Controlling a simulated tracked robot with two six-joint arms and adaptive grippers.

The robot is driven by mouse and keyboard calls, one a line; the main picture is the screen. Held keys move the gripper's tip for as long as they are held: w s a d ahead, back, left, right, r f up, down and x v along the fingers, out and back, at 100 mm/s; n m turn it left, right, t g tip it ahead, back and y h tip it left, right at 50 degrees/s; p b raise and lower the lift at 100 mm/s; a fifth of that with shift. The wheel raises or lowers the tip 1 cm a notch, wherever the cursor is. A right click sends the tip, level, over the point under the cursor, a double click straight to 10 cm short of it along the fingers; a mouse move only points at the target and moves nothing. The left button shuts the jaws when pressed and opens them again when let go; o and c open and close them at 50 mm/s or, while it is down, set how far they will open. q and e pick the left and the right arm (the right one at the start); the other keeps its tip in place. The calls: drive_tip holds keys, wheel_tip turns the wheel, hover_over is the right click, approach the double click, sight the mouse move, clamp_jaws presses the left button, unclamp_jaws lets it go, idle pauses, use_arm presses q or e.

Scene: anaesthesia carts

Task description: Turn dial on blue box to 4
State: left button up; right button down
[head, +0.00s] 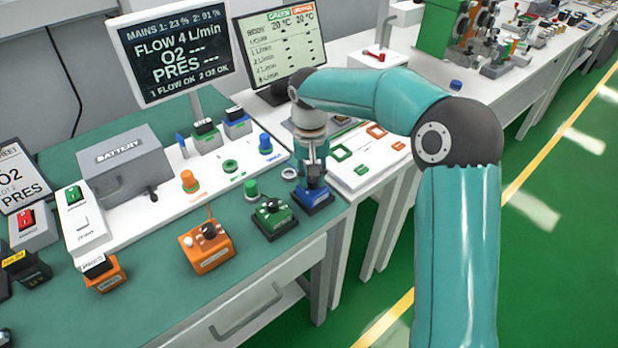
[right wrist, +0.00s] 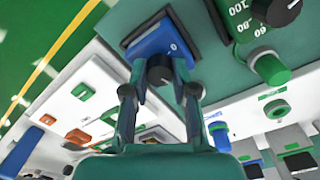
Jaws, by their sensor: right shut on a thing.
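The blue box (head: 318,198) sits at the right front edge of the green-topped table, and my right gripper (head: 313,180) comes down on it from above. In the right wrist view the blue box (right wrist: 152,42) has a black dial (right wrist: 160,70) between my two fingers (right wrist: 160,88). The gripper is shut on this dial. White marks show on the blue face, but the dial's setting cannot be read. In the head view the gripper hides the dial. My left gripper is not in view.
A green box (head: 274,217) with a dial stands close left of the blue box, and an orange box (head: 207,247) farther left. A screen (head: 172,52) reads "FLOW 4 L/min". A white panel (head: 368,158) lies to the right. The green floor is open at right.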

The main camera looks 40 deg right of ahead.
drive_tip(key=c, duration=0.9)
unclamp_jaws()
drive_tip(key=r, duration=1.2)
drive_tip(key=shift+w+a, duration=0.15)
drive_tip(key=shift+a, duration=0.1)
